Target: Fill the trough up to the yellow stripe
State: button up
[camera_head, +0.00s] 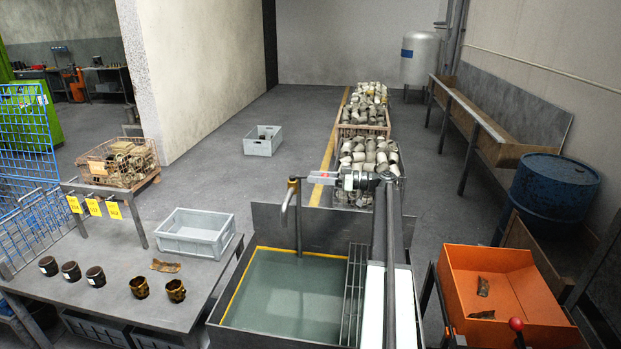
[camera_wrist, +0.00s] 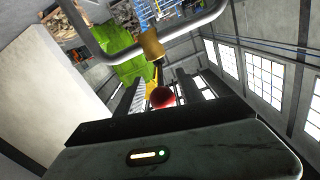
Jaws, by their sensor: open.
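The trough (camera_head: 236,271) holds greenish water (camera_head: 290,285). A yellow stripe (camera_head: 290,252) runs along its inner walls, with the water's edge close to it; I cannot measure any gap. A grey pipe with a bent spout (camera_head: 286,204) stands at the far wall, and I see no stream below it. The pipe also curves across the wrist view (camera_wrist: 110,55), with a brass fitting (camera_wrist: 152,45). A red knob (camera_wrist: 162,97) shows in front of my gripper (camera_wrist: 158,90), between its two open dark fingers. Contact cannot be told. In the head view my gripper (camera_head: 342,179) points left toward the pipe.
A wire rack (camera_head: 354,290) lies inside the trough's right side. An orange bin (camera_head: 500,265) stands at right, a blue drum (camera_head: 552,190) behind it. A grey crate (camera_head: 195,232) and several cups sit on the left table (camera_head: 110,285). Bins of parts (camera_head: 370,155) stand behind.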

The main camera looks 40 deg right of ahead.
jog(key=v, duration=0.5)
jog(key=shift+s, duration=0.1)
